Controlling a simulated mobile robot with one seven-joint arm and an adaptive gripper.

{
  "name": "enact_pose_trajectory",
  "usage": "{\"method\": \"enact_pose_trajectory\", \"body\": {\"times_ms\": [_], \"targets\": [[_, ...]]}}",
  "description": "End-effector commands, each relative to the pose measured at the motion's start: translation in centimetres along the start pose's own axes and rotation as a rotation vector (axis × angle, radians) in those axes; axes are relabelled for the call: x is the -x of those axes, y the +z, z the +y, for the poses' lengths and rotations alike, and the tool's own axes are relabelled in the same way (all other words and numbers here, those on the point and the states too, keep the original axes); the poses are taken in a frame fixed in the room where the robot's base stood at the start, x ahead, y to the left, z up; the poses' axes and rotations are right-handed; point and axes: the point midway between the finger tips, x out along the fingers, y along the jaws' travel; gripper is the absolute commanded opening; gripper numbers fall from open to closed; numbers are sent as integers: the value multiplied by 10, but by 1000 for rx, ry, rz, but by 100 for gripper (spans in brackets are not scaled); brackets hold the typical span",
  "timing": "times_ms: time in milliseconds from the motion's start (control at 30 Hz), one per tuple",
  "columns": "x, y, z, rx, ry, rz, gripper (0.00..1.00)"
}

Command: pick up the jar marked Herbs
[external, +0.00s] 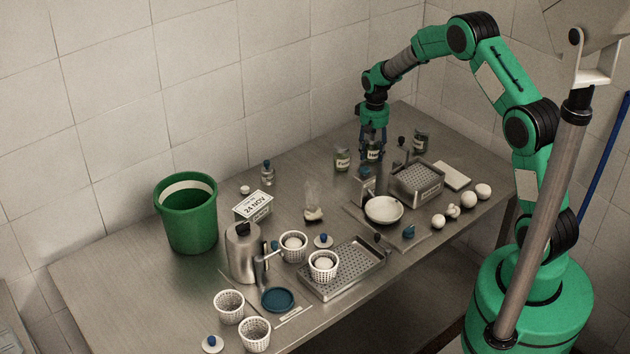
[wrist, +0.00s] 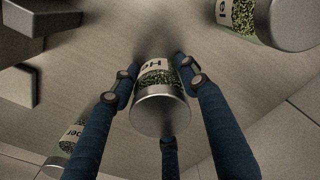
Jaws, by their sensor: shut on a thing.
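My gripper (external: 373,140) points down near the back of the steel table and is shut on a glass jar (external: 374,155). In the wrist view the jar (wrist: 160,104) sits between my dark blue fingers (wrist: 156,70), with its silver lid toward the camera. Its pale label begins with "He"; the rest is hidden. I cannot tell whether its base touches the table. A similar jar (external: 342,159) stands to its left and another (external: 420,141) to its right. The wrist view also shows a jar at top right (wrist: 243,16) and one at lower left (wrist: 75,140).
A perforated metal basket (external: 417,184) and a white bowl (external: 383,209) stand in front of the gripper. White round items (external: 468,199) lie at the right edge. A green bucket (external: 187,215) and several small white baskets (external: 229,306) are farther left. The tiled wall is close behind.

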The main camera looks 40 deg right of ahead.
Motion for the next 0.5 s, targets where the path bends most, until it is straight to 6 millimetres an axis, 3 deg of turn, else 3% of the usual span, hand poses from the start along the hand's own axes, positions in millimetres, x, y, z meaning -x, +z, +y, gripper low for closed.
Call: {"method": "enact_pose_trajectory", "body": {"times_ms": [267, 500], "targets": [[2, 0, 0, 0, 0, 1, 7], [19, -1, 0, 0, 0, 2, 7]]}}
